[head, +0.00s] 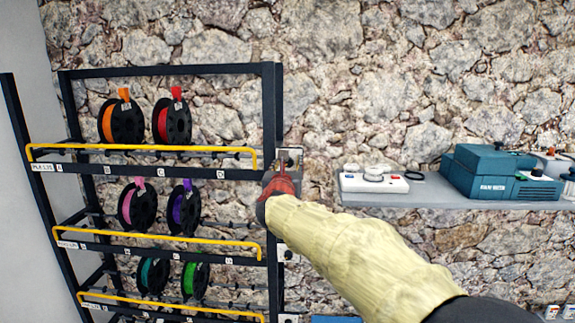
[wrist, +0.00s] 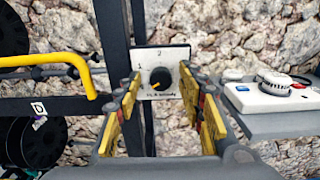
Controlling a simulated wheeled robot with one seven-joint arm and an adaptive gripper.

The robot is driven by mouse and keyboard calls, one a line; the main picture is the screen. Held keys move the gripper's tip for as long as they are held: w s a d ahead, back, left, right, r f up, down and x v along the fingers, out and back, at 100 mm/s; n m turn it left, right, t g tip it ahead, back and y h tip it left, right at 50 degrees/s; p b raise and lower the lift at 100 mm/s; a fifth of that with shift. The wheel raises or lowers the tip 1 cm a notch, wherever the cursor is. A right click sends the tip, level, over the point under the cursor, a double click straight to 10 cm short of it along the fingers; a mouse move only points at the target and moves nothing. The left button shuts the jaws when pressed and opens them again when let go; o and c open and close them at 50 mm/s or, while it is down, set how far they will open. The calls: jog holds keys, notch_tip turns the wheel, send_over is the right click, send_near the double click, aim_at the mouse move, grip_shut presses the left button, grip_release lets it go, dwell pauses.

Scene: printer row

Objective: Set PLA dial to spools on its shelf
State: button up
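The dial (wrist: 160,79) is a black knob on a pale square plate (wrist: 178,54) fixed to the rack's right post. Its orange pointer mark faces lower left. A "2" shows at the plate's top; the small lettering below is hard to read. In the head view the plate (head: 291,154) is partly hidden by my gripper (head: 280,180). In the wrist view my gripper (wrist: 161,88) is open, its yellow-padded fingers either side of the knob; contact cannot be told. The top shelf (head: 100,170), its label seeming to read PLA, holds an orange spool (head: 122,122) and a red spool (head: 172,121).
Lower shelves hold pink (head: 137,206), purple (head: 184,208), teal (head: 153,274) and green spools (head: 195,279). Yellow rails (head: 150,149) front the shelves. More plates sit lower on the post. A wall shelf (head: 440,196) at right carries a white device (head: 373,180) and a teal box (head: 487,172).

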jog(key=shift+c, duration=0.5)
grip_shut()
jog(key=shift+f+b, duration=0.1)
jog(key=shift+b, duration=0.35)
